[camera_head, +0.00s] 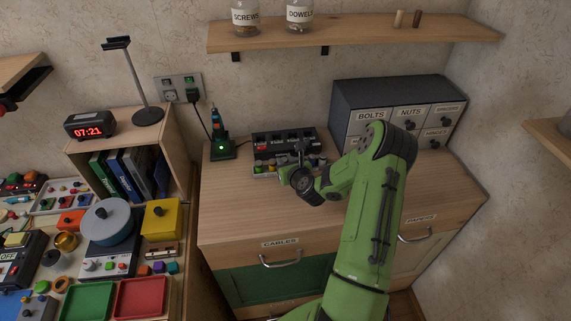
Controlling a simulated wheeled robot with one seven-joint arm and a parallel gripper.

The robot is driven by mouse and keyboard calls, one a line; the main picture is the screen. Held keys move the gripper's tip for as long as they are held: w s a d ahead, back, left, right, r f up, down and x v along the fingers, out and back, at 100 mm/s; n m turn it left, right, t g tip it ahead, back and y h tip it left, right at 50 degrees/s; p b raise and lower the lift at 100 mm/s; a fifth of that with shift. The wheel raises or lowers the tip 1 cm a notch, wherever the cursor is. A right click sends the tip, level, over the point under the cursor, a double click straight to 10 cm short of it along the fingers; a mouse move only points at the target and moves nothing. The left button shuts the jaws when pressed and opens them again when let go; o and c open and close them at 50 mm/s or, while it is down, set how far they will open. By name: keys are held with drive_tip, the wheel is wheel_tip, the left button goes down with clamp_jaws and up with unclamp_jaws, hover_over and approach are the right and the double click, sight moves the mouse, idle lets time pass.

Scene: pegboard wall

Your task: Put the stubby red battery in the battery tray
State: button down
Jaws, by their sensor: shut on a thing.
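A dark rack with labelled sections (257,139), which looks like the battery tray, stands on the wooden cabinet top against the wall. A small red piece (263,146) shows in its left section; I cannot tell if it is the stubby red battery. Several small coloured pieces lie along its front edge. My gripper (301,150) is at the right half of the rack, with my wrist in front of it. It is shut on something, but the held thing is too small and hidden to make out. My wrist hides part of the rack's front right.
A charger with a green light (221,149) stands left of the rack. A grey drawer unit (350,93) stands behind my arm at the right. A shelf (345,36) with jars hangs above. The cabinet top (235,205) is clear at the front left.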

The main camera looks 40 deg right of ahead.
drive_tip(key=shift+f, duration=0.1)
drive_tip(key=c, duration=1.2)
unclamp_jaws()
